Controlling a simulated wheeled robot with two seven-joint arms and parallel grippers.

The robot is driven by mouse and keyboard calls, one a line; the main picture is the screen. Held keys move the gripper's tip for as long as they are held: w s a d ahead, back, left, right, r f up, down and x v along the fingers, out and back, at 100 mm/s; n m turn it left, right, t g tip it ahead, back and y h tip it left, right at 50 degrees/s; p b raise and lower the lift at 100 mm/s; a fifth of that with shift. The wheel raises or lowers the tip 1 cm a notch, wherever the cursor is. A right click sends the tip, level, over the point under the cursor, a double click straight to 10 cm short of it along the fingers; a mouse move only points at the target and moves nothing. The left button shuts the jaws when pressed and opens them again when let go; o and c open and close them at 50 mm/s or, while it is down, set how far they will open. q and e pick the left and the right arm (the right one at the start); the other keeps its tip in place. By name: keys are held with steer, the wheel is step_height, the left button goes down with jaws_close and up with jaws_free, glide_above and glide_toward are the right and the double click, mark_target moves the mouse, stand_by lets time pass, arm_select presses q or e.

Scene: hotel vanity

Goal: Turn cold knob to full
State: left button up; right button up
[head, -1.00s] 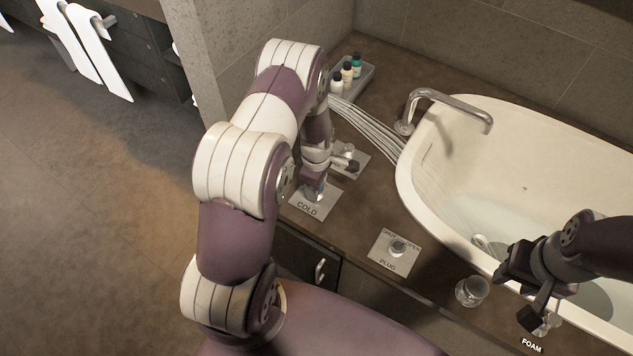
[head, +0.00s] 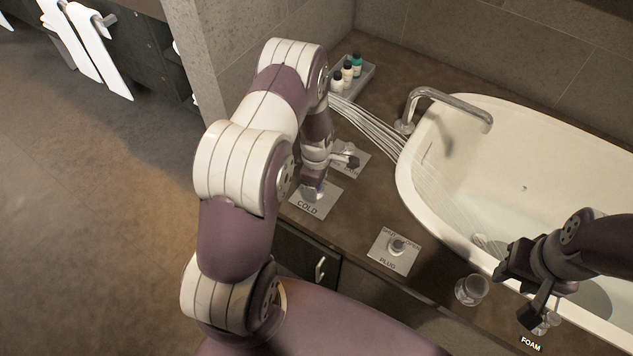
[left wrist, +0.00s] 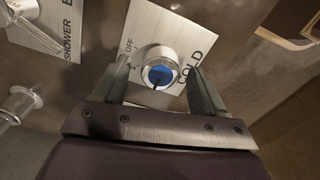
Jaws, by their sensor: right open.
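The cold knob (left wrist: 161,70) is a round metal knob with a blue cap, on a plate marked COLD and OFF in the left wrist view. My left gripper (left wrist: 160,80) has its two fingers apart, one on each side of the knob, with small gaps visible. In the head view, my left gripper (head: 312,188) is over the COLD plate (head: 322,205) and mostly hides the knob. A dark mark shows on the lower part of the blue cap. My right gripper (head: 520,288) is open and empty at the right, over the tub's near edge.
A plug knob (head: 397,245) and a glass (head: 471,290) stand on the brown counter. Behind my left gripper is another plate with a lever (head: 347,160). The white tub (head: 412,190) with a faucet (head: 440,93) is to the right. A tray of bottles (head: 368,78) is at the back.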

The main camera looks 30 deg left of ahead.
arm_select(q)
step_height(320, 180, up, 13)
steer(key=p, duration=0.1)
steer(key=shift+f+p, duration=0.15)
steer(key=shift+p, duration=0.25)
